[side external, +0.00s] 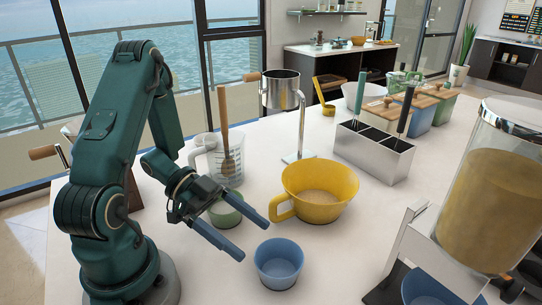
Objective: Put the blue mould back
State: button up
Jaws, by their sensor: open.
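A blue mould (278,263), a small round cup, stands upright on the white counter right of my gripper. A second blue vessel (430,290) is partly cut off at the bottom right, under the dispenser; I cannot tell if it is a mould of the same kind. My gripper (234,238) is open and empty, its two blue-grey fingers pointing right and down. The fingertips are apart from the blue mould, a little to its left. A green mould (226,211) stands behind my gripper, partly hidden by it.
A yellow handled bowl (320,192) stands behind the blue mould. A clear jug (222,160) with a wooden-handled tool is behind the green mould. A metal holder (373,152) and the dispenser (497,190) stand to the right. Bare counter lies between mould and dispenser.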

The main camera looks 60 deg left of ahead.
jog(key=shift+v, duration=2.35)
